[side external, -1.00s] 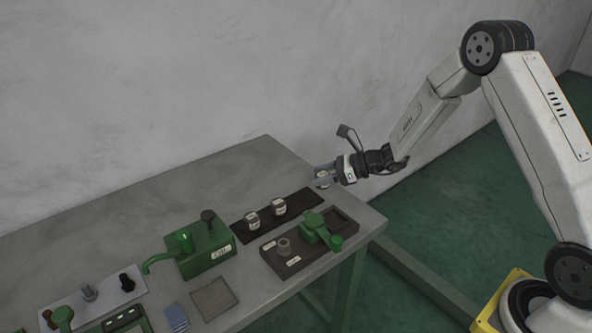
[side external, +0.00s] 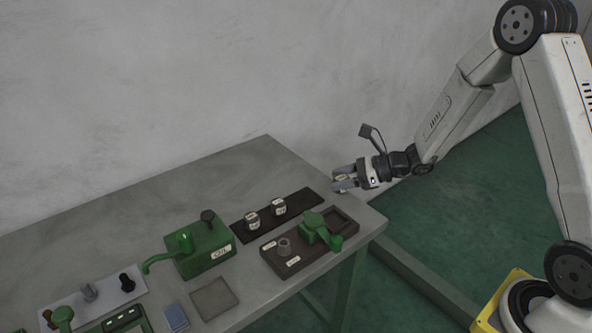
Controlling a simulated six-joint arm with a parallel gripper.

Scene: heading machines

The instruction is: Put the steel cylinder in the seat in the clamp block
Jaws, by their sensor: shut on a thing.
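My gripper (side external: 344,181) is above the far right end of the bench, shut on a small pale cylinder (side external: 342,178), which I take to be the steel cylinder. The fingers hide most of it, and no label on it can be read. The brown clamp block (side external: 269,259) is below and to the left of my gripper, apart from it. A green clamp lever (side external: 318,229) sits on the block. A grey hollow round piece (side external: 285,247) stands at its left part, and a shallow recess shows at its right end.
A black strip (side external: 300,200) behind the block carries two labelled cylinders (side external: 252,220) (side external: 278,207). A grey pad (side external: 214,298) and blue cloth (side external: 175,318) lie in front. The wall runs behind the bench.

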